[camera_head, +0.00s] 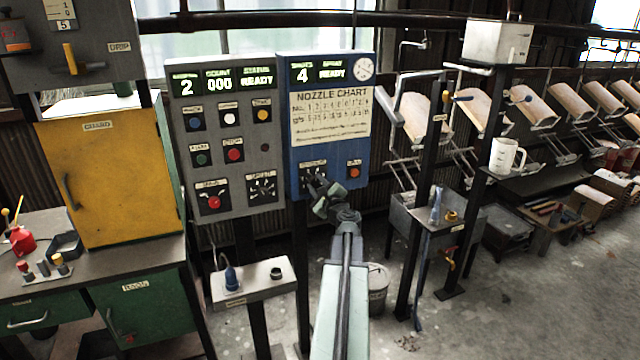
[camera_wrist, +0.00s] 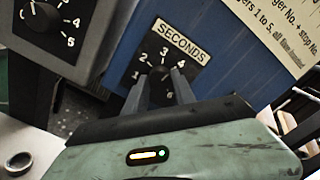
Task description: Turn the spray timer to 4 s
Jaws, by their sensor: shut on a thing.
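The spray timer is a dark dial plate labelled SECONDS (camera_wrist: 180,41) on the blue panel (camera_head: 300,125). Its numbers 1, 2, 3 and 4 show in the wrist view, with 4 at the upper right. The small dark knob (camera_wrist: 159,73) sits in the middle of the plate, between my two fingers. My gripper (camera_wrist: 161,86) is shut on the knob, and the fingers hide much of it. I cannot tell which number its pointer faces. In the head view my gripper (camera_head: 318,186) reaches the dial at the panel's lower left. The panel's display (camera_head: 318,74) reads 4 and READY.
A grey panel (camera_head: 228,140) with buttons and two rotary dials stands close to the left; one dial (camera_wrist: 40,15) shows in the wrist view. An orange button (camera_head: 354,170) is right of the timer. A small grey box (camera_head: 250,283) stands below left. Hanger posts are to the right.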

